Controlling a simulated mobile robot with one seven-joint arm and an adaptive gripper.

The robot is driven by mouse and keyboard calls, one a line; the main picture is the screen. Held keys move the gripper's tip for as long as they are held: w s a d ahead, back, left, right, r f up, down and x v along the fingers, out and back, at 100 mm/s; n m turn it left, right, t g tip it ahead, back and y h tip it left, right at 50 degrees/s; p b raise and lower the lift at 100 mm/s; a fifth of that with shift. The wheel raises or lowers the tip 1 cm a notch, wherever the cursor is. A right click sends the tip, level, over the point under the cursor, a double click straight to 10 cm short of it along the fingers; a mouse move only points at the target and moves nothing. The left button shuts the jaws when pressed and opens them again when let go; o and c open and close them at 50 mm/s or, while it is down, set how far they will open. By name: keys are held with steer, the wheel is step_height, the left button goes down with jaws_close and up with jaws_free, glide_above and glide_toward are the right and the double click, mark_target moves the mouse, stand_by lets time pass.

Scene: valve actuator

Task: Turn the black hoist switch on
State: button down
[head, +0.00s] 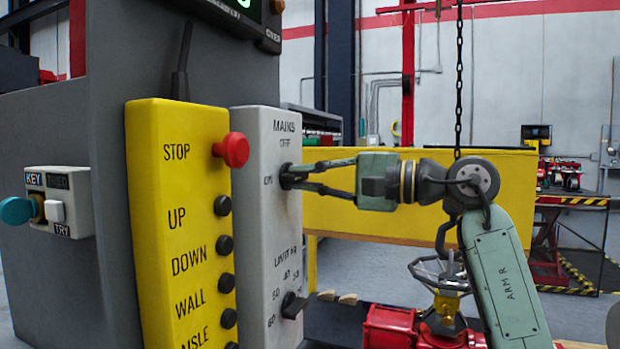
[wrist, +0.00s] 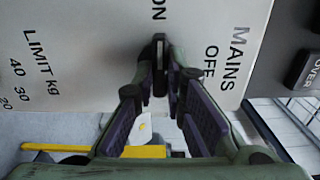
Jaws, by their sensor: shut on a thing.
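The black hoist switch (head: 286,176) is a knob on the grey MAINS panel (head: 262,230), with OFF printed above it and ON to its left. In the wrist view the knob (wrist: 159,48) is a narrow bar whose long side lines up with the ON mark; OFF lies off to its right. My gripper (head: 294,177) reaches in from the right and is shut on the knob. In the wrist view its fingertips (wrist: 159,75) sit on either side of the knob and hide part of it.
A yellow panel (head: 180,230) with a red STOP button (head: 232,149) and several black buttons stands just left. A black LIMIT KG knob (head: 293,305) is below the switch. A chain (head: 459,80) hangs behind my arm, above a red machine (head: 410,328).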

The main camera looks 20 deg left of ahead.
steer(key=c, duration=1.6)
jaws_free()
steer(key=shift+c, duration=0.2)
steer(key=d, duration=1.2)
steer(key=shift+s, duration=0.25)
